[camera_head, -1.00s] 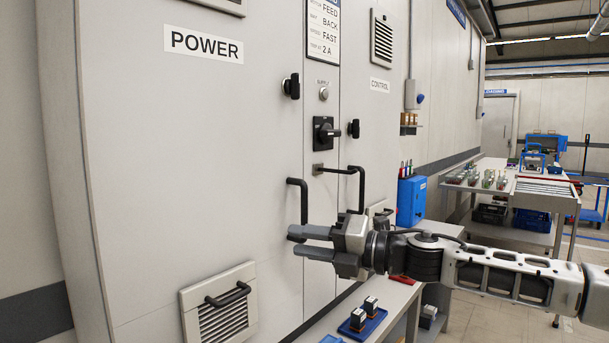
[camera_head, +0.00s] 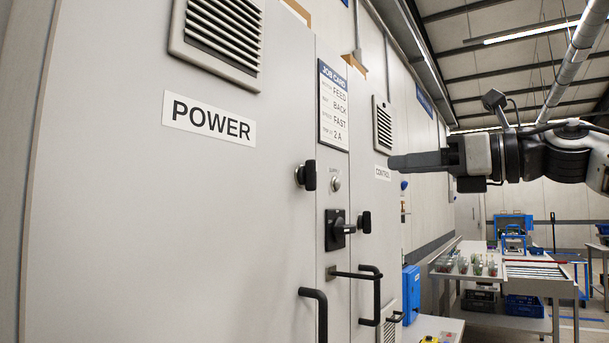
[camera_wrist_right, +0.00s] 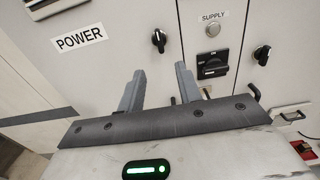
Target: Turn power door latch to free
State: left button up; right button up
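The power door latch (camera_head: 306,175) is a small black knob on the right edge of the grey door marked POWER (camera_head: 90,230). Its grip stands roughly upright. In the right wrist view the latch (camera_wrist_right: 158,40) shows beyond the fingers, between the POWER label and the SUPPLY button. My right gripper (camera_head: 392,162) comes in from the right at about latch height, in front of the cabinet and apart from the latch. In the right wrist view its two fingers (camera_wrist_right: 160,78) are spread with nothing between them. My left gripper is not in view.
A similar black latch (camera_head: 365,222) is on the CONTROL door. Between the doors are a black rotary switch (camera_head: 338,230) and a job card (camera_head: 333,105). Black door handles (camera_head: 316,312) stick out below. A work table (camera_head: 500,275) stands at the back right.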

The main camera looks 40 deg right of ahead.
aim_at(316, 171)
jog(key=p+x, duration=0.5)
jog(key=x, duration=1)
jog(key=shift+a+p, duration=0.1)
jog(key=shift+p, duration=0.2)
grip_shut()
